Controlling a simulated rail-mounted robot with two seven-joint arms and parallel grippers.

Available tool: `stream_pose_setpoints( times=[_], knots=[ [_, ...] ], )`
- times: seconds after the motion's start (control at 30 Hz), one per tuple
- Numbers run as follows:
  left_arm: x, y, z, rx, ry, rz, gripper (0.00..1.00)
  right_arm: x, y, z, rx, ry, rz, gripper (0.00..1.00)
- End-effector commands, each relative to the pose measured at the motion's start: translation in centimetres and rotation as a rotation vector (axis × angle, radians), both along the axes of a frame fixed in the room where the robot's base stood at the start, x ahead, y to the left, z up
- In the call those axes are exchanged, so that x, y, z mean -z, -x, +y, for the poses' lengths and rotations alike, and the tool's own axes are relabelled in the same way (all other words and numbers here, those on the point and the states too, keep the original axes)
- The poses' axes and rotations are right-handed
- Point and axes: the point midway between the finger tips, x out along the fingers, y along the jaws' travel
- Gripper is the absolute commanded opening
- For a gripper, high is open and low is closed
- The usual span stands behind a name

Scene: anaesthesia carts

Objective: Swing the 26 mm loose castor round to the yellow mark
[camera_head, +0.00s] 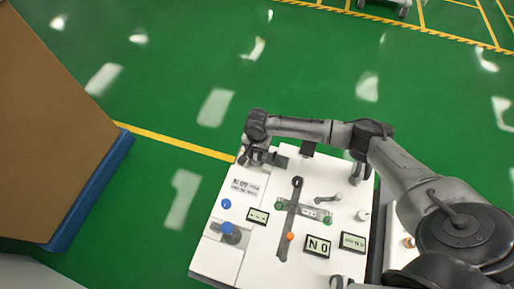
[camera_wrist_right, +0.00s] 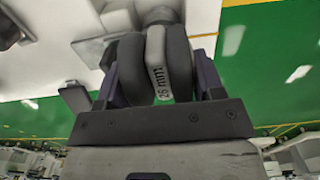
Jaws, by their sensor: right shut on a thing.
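My right gripper (camera_head: 258,157) reaches over the far left corner of the white cart top in the head view. In the right wrist view its jaws are shut on the castor (camera_wrist_right: 159,72). The castor has two dark grey wheels with a pale strip between them, marked "26 mm". One jaw lies on each side of the wheels. In the head view the castor is hard to make out beside the gripper. I cannot make out a yellow mark belonging to the castor in either view. My left gripper is not in view.
A large brown box-like unit (camera_head: 50,120) with a blue edge stands at left. Green floor lies open beyond the cart.

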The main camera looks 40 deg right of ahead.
Motion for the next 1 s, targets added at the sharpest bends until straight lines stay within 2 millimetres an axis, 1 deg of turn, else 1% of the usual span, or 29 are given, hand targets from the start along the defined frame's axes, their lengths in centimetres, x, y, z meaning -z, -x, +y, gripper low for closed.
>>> stream_pose_setpoints(
  times=[0.03,0.13,0.17,0.37,0.8,1.0],
  knots=[
    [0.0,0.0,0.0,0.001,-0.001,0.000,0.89,0.0,0.0,0.0,0.000,0.000,0.000,0.38],
    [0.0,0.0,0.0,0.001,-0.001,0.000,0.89,0.0,0.0,0.0,0.000,0.000,0.000,0.28],
    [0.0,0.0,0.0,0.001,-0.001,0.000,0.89,0.0,0.0,0.0,0.000,0.000,0.000,0.28],
    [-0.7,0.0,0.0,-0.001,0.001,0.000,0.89,-0.2,0.1,-0.1,-0.043,0.001,0.002,0.28],
    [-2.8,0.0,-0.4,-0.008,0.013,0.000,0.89,-0.2,0.4,-0.3,-0.297,0.001,0.001,0.28],
    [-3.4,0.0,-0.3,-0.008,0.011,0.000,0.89,-0.1,0.5,-0.4,-0.399,0.000,0.002,0.28]
  ],
)
